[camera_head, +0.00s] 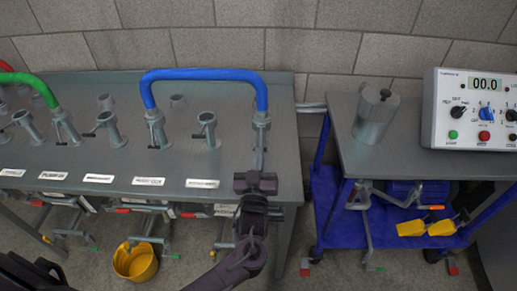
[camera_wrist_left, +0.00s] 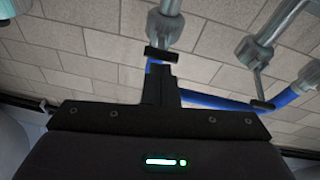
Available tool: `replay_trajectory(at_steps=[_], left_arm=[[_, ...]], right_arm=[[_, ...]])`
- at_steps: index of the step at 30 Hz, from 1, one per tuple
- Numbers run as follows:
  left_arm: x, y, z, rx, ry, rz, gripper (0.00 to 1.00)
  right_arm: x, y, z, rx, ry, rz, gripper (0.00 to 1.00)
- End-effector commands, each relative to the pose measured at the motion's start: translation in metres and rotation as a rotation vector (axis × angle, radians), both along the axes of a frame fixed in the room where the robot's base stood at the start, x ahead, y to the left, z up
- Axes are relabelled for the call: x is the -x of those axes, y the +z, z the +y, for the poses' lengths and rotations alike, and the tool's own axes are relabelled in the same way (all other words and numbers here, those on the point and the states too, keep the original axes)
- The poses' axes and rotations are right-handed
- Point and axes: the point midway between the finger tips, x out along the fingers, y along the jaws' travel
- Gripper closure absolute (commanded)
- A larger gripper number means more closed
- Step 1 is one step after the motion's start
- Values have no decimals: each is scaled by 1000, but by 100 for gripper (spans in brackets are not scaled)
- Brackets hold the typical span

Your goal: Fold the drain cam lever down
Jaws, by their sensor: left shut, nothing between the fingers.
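My left gripper (camera_head: 256,176) is above the front right part of the bench, just in front of the pipe coupling (camera_head: 262,121) at the right end of the blue hose. Its fingers are shut with nothing between them; they show in the left wrist view (camera_wrist_left: 162,75). There the fingertips are close to a lever's black grip (camera_wrist_left: 161,53) below a metal coupling (camera_wrist_left: 171,24). Whether they touch cannot be told. A thin lever (camera_head: 260,152) shows at that coupling in the head view. I cannot read which coupling is the drain. My right gripper is not in view.
Several metal couplings with small levers stand along the bench (camera_head: 235,165), with white labels in front. The blue hose (camera_head: 205,74) arches over its back. A yellow bucket (camera_head: 135,262) stands below. A blue cart (camera_head: 333,205) with a control box (camera_head: 475,110) stands right, across a gap.

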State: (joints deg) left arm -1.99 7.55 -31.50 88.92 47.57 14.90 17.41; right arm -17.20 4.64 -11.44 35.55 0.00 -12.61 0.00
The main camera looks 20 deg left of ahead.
Motion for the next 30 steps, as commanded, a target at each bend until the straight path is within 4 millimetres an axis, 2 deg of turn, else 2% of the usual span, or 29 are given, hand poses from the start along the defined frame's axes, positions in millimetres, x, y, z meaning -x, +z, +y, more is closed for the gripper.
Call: replay_trajectory(at_steps=[1,3,12,30], left_arm=[[0,-9,0,2,0,2,100],[-1,-15,0,3,1,2,100],[-7,-29,2,1,0,1,100],[-9,-33,2,0,-1,1,100]], right_arm=[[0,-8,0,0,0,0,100],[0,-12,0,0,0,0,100],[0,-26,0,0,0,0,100],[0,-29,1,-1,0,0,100]])
